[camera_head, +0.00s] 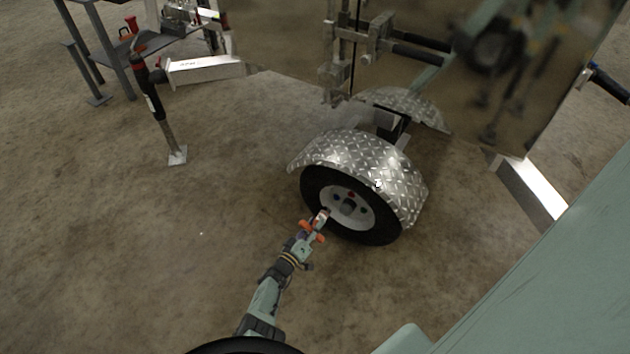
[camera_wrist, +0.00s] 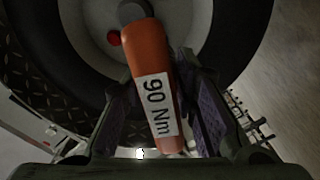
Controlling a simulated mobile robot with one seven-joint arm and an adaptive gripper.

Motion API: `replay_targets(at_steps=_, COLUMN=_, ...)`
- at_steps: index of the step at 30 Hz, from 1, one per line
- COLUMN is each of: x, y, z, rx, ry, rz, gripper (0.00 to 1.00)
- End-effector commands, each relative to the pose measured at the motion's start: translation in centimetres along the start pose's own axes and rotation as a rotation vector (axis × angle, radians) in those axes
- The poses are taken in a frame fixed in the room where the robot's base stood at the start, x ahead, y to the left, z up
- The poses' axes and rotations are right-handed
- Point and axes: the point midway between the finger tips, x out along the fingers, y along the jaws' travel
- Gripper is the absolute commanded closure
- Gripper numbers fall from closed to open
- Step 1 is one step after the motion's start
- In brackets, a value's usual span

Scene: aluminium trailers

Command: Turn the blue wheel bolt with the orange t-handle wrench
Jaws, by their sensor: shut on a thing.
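My gripper (camera_head: 311,232) is shut on the orange t-handle wrench (camera_head: 318,238) in front of the wheel's lower left side. In the wrist view the orange handle (camera_wrist: 148,58) with its "90 Nm" label lies between my two fingers (camera_wrist: 160,110), its grey end toward the wheel hub. The wheel (camera_head: 311,189) has a black tyre and a pale rim under a silver fender. A red bolt (camera_head: 351,194) shows on the rim, also in the wrist view (camera_wrist: 113,37). I cannot pick out the blue bolt, nor tell whether the wrench touches a bolt.
The diamond-plate fender (camera_head: 345,148) arches closely over the wheel. The shiny trailer side (camera_head: 285,45) rises behind. A jack stand (camera_head: 160,112) is at the left, near a grey metal table (camera_head: 170,48). The floor left of the wheel is clear.

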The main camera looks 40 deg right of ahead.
Motion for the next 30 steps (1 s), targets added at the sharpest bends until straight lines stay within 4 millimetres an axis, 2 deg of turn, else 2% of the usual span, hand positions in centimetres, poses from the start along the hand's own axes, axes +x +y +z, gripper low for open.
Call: replay_targets(at_steps=30, x=6.0, y=-0.1, z=-0.1, rx=0.002, ry=0.001, rz=0.003, gripper=1.0)
